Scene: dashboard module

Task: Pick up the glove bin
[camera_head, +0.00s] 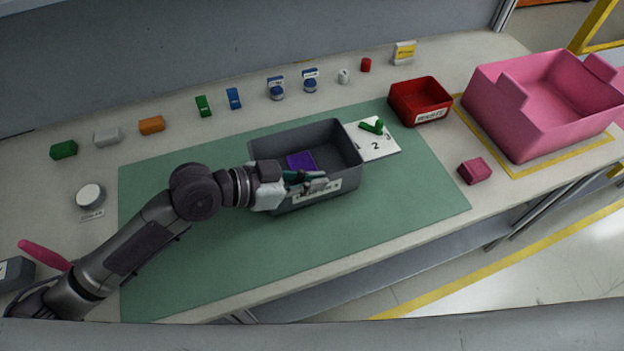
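A grey open bin (345,150) with a white label on its front wall stands on the green mat; it may be the glove bin, but I cannot read the label. A flat purple item (300,161) lies inside it. My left gripper (322,182) reaches in from the left and lies over the bin's front wall, near the rim above the label. I cannot tell whether its fingers are closed on the wall. The gripper hides part of the bin's left front. My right gripper is not in view.
A red labelled bin (419,101), a pink block (474,171) and a large pink crate (540,105) stand to the right. Several small blocks line the back. The front mat (240,260) is clear.

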